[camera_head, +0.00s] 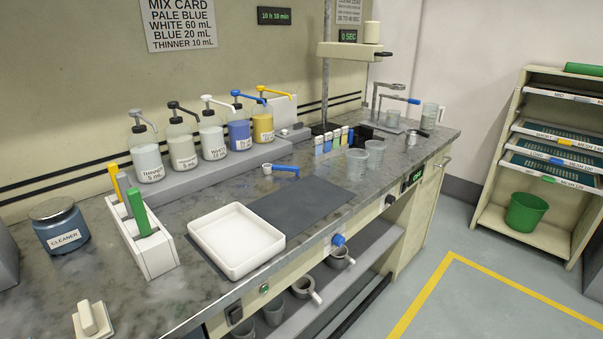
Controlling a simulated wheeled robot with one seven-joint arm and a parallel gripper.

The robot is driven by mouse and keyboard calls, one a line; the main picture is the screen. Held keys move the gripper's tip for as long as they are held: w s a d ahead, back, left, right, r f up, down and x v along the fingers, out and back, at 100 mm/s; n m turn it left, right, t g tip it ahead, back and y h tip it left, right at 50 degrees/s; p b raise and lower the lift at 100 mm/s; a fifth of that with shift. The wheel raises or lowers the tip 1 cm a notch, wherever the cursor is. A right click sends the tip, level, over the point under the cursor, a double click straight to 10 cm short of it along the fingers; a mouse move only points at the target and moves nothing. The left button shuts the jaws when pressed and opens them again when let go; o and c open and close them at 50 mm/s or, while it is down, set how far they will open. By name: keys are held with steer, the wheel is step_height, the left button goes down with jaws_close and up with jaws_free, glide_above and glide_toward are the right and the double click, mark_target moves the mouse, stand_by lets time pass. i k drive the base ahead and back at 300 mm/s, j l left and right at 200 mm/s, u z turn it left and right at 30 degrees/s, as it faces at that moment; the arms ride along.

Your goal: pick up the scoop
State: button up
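A small tool that looks like the scoop (284,169) lies on the grey bench top, in front of the raised ledge with the pump bottles. It has a blue handle pointing right and a small pale cup at its left end. It lies just behind the dark mat and nothing covers it. My gripper is not in the head view, so its state and its distance from the scoop do not show.
A white tray (236,240) overlaps the dark mat (306,200). Pump bottles (212,136) line the ledge behind the scoop. Clear beakers (357,163) stand to its right. A white holder (153,255) with coloured-handled tools and a cleaner jar (60,226) stand at left.

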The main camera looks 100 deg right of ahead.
mark_target(281, 170)
steer(key=k+l, duration=0.5)
steer(key=k, duration=0.2)
steer(key=k+l+z, duration=0.1)
steer(key=k+l, duration=0.35)
steer(key=k, duration=0.2)
steer(key=k+l, duration=0.1)
steer(key=l, duration=0.5)
steer(key=k+l, duration=0.15)
steer(key=l, duration=0.45)
steer(key=k+l+z, duration=0.1)
steer(key=l, duration=0.5)
steer(key=k+l, duration=0.1)
steer(key=l, duration=0.45)
